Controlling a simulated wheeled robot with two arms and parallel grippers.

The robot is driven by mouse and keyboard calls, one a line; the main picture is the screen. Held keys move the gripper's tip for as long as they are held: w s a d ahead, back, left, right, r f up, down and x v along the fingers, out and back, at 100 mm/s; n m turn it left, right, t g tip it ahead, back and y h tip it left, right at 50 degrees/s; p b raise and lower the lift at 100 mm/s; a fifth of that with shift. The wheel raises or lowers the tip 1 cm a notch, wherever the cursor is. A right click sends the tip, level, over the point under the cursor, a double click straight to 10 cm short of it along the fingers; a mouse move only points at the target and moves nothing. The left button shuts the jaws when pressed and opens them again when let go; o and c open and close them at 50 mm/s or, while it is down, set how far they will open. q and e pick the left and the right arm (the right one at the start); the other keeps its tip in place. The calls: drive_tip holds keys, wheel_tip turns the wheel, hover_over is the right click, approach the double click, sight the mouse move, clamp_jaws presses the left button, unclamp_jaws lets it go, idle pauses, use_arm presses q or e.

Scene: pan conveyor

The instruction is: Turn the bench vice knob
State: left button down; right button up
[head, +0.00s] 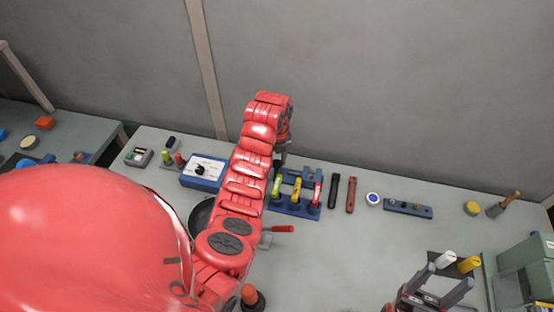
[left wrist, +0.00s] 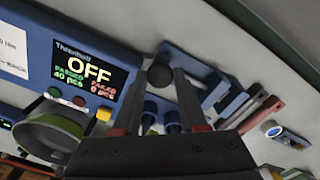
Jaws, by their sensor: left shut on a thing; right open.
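The blue bench vice (head: 310,176) stands at the back of the bench, behind a rack of coloured-handled tools. In the left wrist view the vice (left wrist: 205,85) has a dark round knob (left wrist: 160,75) at its end. My left gripper (head: 280,160) reaches over the bench from the left and points down at the vice. In the left wrist view its fingers (left wrist: 170,90) are shut on the knob, one on each side. The knob's grip contact is partly hidden by the fingers. My right gripper (head: 445,281) is open and empty at the lower right.
A dark pan (head: 200,217) is partly hidden by my left arm. A blue tool rack (head: 290,208) is close to the left gripper. White and yellow cylinders (head: 468,264) stand near the right gripper.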

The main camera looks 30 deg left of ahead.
sight(277, 163)
use_arm(q)
drive_tip(key=shift+c, duration=2.2)
unclamp_jaws()
wheel_tip(277, 163, up, 6)
drive_tip(key=p, duration=0.4)
drive_tip(key=shift+r, duration=0.1)
wheel_tip(277, 163, up, 11)
drive_tip(key=p, duration=0.3)
